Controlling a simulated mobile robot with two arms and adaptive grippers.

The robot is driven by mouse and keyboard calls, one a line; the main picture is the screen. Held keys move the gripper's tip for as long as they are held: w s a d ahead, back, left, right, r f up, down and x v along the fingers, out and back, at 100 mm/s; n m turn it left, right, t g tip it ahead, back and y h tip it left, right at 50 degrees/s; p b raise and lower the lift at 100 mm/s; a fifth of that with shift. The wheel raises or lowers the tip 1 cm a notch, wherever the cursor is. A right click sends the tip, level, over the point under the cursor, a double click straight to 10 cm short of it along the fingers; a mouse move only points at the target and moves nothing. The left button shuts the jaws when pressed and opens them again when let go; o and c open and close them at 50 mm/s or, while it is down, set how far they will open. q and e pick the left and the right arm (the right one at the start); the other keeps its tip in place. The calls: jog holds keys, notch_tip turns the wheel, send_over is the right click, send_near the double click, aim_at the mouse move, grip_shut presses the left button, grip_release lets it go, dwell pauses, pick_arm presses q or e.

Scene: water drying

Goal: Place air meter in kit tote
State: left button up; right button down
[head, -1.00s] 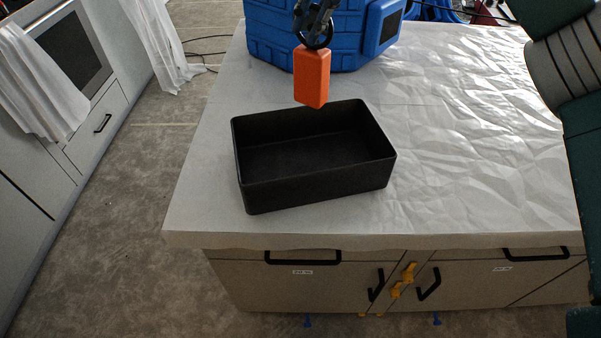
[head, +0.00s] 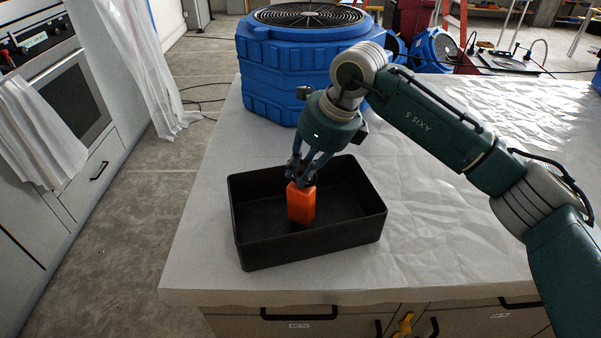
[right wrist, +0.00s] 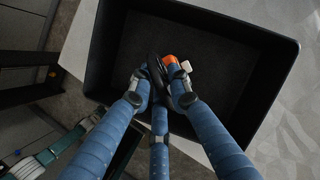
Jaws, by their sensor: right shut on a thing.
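The orange air meter (head: 301,206) hangs upright from my right gripper (head: 301,178), which is shut on its top end. The fingers hide most of the air meter there. My left gripper is not in view.
A large blue air mover (head: 290,70) with a black grille stands behind the tote. The covered worktop (head: 440,240) is clear to the tote's right. A cabinet with an oven (head: 60,95) stands across the floor at left.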

jog(key=shift+f, duration=0.9)
jog(key=shift+f, duration=0.2)
jog(key=c, duration=1.6)
grip_release()
jog(key=shift+c, duration=0.2)
